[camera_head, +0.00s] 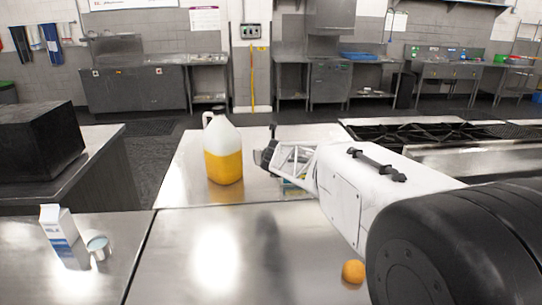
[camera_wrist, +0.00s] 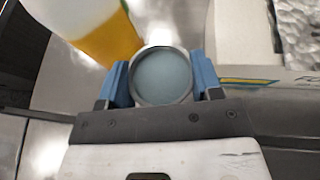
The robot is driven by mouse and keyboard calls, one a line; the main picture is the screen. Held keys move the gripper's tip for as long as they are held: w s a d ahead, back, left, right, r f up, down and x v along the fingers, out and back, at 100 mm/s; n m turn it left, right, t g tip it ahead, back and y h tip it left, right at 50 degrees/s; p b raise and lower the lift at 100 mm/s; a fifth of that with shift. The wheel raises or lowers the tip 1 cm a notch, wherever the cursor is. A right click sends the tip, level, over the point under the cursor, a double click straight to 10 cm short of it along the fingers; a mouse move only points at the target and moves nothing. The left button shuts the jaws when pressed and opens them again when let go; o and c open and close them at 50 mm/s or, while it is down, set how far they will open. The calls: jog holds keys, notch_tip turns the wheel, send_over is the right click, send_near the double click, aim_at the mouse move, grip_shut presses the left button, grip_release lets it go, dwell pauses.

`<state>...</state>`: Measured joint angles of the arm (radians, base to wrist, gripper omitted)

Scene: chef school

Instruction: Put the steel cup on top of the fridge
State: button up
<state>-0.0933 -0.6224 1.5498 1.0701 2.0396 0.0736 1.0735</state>
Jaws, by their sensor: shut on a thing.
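My gripper (camera_wrist: 163,80) is shut on a round, open-topped metal cup (camera_wrist: 163,76); I look down into it between the two blue fingers. In the head view my gripper (camera_head: 267,152) is above the far counter, right of the jug, and the held cup is hard to make out there. A second small metal cup or can (camera_head: 97,247) stands beside a milk carton on the left counter. I cannot tell which of the steel units is the fridge.
A jug of orange liquid (camera_head: 223,150) stands close to my gripper; it also shows in the wrist view (camera_wrist: 105,38). A milk carton (camera_head: 58,228), an orange (camera_head: 353,271) and a black box (camera_head: 40,140) stand around. A stove (camera_head: 430,133) is right. The front counter's middle is clear.

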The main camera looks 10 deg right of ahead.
jog(key=d, duration=0.2)
jog(key=d+m+h, duration=0.1)
jog(key=shift+w+d+f, duration=0.15)
jog(key=shift+d+f, duration=0.05)
jog(key=shift+d, duration=0.15)
jog(key=shift+d+f+m+h, duration=0.2)
jog(key=shift+d+m+h, duration=0.2)
jog(key=shift+h, duration=0.2)
